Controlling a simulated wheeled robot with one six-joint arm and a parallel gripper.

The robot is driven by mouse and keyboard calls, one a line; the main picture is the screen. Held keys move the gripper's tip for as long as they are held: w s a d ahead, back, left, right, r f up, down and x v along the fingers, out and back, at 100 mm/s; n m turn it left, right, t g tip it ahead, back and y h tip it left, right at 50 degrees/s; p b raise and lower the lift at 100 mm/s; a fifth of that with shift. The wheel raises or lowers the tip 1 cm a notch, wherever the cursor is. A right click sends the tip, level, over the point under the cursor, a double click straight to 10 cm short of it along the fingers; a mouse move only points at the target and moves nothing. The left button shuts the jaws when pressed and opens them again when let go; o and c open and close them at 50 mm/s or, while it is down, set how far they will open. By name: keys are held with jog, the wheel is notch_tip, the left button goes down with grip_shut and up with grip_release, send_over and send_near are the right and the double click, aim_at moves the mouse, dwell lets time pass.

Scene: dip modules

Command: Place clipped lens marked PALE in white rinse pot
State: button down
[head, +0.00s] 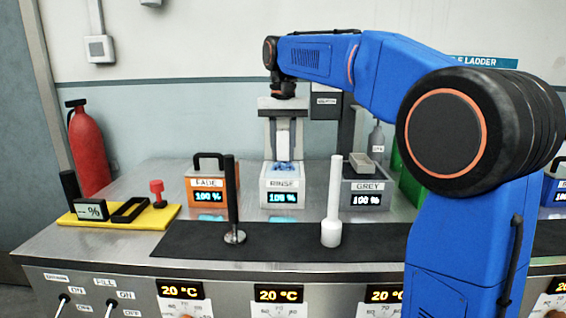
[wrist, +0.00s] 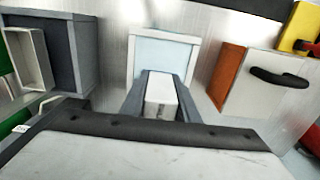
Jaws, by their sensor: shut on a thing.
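The white rinse pot (head: 282,200), labelled RINSE and reading 100 %, stands in the middle of the bench. It holds pale blue liquid, and its rim (wrist: 163,33) shows in the wrist view. My gripper (head: 283,150) points down over the pot. In the wrist view my gripper (wrist: 162,108) is shut on a small white block (wrist: 161,92), the visible part of the clipped lens. The white block also shows between the jaws in the head view (head: 283,140). Its marking is not legible, the lens itself is not clear, and I cannot tell whether it touches the liquid.
An orange FADE pot (head: 204,188) with a black handle stands left of the rinse pot. A grey GREY pot (head: 365,187) stands to the right. A black rod (head: 231,190) and a white rod (head: 334,190) stand upright on the dark mat (head: 280,240) in front.

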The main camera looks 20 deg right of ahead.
aim_at(283, 160)
jog(key=shift+f, duration=1.65)
jog(key=shift+f, duration=0.1)
jog(key=c, duration=1.4)
grip_release()
jog(key=shift+o, duration=0.2)
notch_tip(283, 160, up, 12)
jog(key=shift+r, duration=0.1)
